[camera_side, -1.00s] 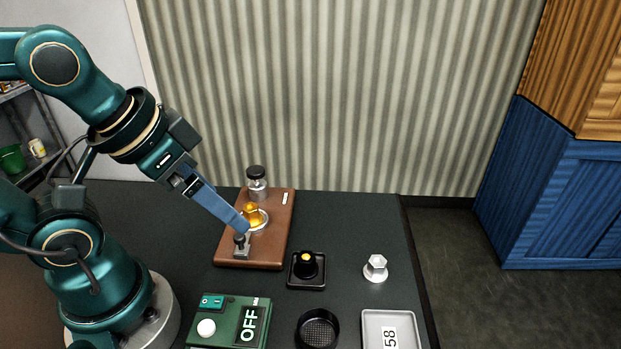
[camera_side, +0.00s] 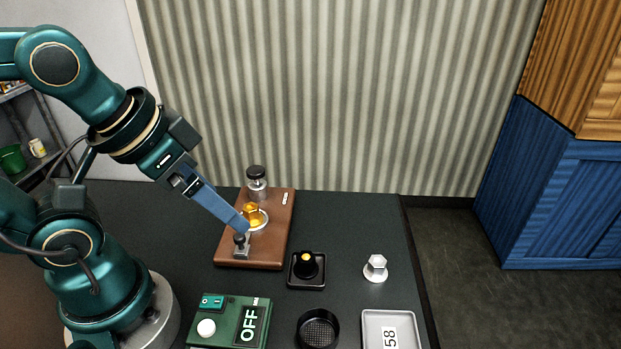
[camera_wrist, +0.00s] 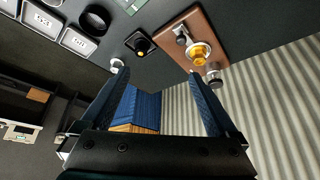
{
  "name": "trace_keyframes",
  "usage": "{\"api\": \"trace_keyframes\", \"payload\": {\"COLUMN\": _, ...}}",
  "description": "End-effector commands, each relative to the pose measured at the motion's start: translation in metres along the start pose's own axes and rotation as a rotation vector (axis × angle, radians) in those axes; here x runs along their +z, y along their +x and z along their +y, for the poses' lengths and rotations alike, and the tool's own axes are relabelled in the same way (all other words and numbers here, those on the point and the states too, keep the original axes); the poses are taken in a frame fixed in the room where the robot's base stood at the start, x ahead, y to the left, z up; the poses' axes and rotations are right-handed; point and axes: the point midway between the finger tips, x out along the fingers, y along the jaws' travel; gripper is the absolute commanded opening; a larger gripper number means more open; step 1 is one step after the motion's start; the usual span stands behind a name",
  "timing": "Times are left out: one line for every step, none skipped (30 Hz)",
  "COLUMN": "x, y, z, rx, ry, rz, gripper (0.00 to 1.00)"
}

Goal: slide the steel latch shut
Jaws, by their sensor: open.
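The steel latch (camera_side: 242,247) with its dark knob sits at the front of the brown board (camera_side: 270,254). In the wrist view the latch (camera_wrist: 182,36) lies near the board's left edge, beside the amber part in its steel ring (camera_wrist: 199,52). My gripper (camera_side: 243,228) is open, its blue fingers reaching down over the board just behind the latch knob. I cannot tell whether a finger touches the knob. In the wrist view the two fingers of my gripper (camera_wrist: 161,85) stand apart with nothing between them.
A black-capped jar (camera_side: 257,184) stands at the board's back. To the right are a black holder with a yellow-topped knob (camera_side: 306,268) and a silver hex part (camera_side: 376,268).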

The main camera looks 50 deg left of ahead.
Motion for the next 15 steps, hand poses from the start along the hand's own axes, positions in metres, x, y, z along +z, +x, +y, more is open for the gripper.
{"api": "trace_keyframes", "payload": {"x": 0.0000, "y": 0.0000, "z": 0.0000, "rx": 0.000, "ry": 0.000, "rz": 0.000, "gripper": 0.95}}
{"api": "trace_keyframes", "payload": {"x": 0.0000, "y": 0.0000, "z": 0.0000, "rx": 0.000, "ry": 0.000, "rz": 0.000, "gripper": 0.95}}
{"api": "trace_keyframes", "payload": {"x": 0.0000, "y": 0.0000, "z": 0.0000, "rx": 0.000, "ry": 0.000, "rz": 0.000, "gripper": 0.95}}
{"api": "trace_keyframes", "payload": {"x": 0.0000, "y": 0.0000, "z": 0.0000, "rx": 0.000, "ry": 0.000, "rz": 0.000, "gripper": 0.83}}
{"api": "trace_keyframes", "payload": {"x": 0.0000, "y": 0.0000, "z": 0.0000, "rx": 0.000, "ry": -0.003, "rz": 0.000, "gripper": 0.72}}
{"api": "trace_keyframes", "payload": {"x": 0.0000, "y": 0.0000, "z": 0.0000, "rx": 0.000, "ry": -0.015, "rz": 0.000, "gripper": 0.57}}
{"api": "trace_keyframes", "payload": {"x": 0.0001, "y": 0.0000, "z": 0.0000, "rx": 0.000, "ry": -0.031, "rz": -0.001, "gripper": 0.54}}
{"api": "trace_keyframes", "payload": {"x": 0.0003, "y": -0.0001, "z": 0.0000, "rx": 0.000, "ry": -0.056, "rz": -0.001, "gripper": 0.54}}
{"api": "trace_keyframes", "payload": {"x": 0.0002, "y": -0.0004, "z": 0.0000, "rx": 0.000, "ry": -0.102, "rz": -0.002, "gripper": 0.54}}
{"api": "trace_keyframes", "payload": {"x": -0.0005, "y": -0.0010, "z": 0.0000, "rx": 0.000, "ry": -0.146, "rz": -0.001, "gripper": 0.54}}
{"api": "trace_keyframes", "payload": {"x": -0.0020, "y": -0.0020, "z": 0.0000, "rx": 0.000, "ry": -0.202, "rz": 0.001, "gripper": 0.54}}
{"api": "trace_keyframes", "payload": {"x": -0.0038, "y": -0.0024, "z": -0.0002, "rx": -0.001, "ry": -0.287, "rz": -0.005, "gripper": 0.54}}
{"api": "trace_keyframes", "payload": {"x": -0.0050, "y": -0.0018, "z": -0.0008, "rx": -0.005, "ry": -0.361, "rz": -0.017, "gripper": 0.54}}
{"api": "trace_keyframes", "payload": {"x": -0.0067, "y": -0.0009, "z": -0.0017, "rx": -0.012, "ry": -0.442, "rz": -0.031, "gripper": 0.54}}
{"api": "trace_keyframes", "payload": {"x": -0.0088, "y": 0.0013, "z": -0.0032, "rx": -0.024, "ry": -0.556, "rz": -0.053, "gripper": 0.54}}
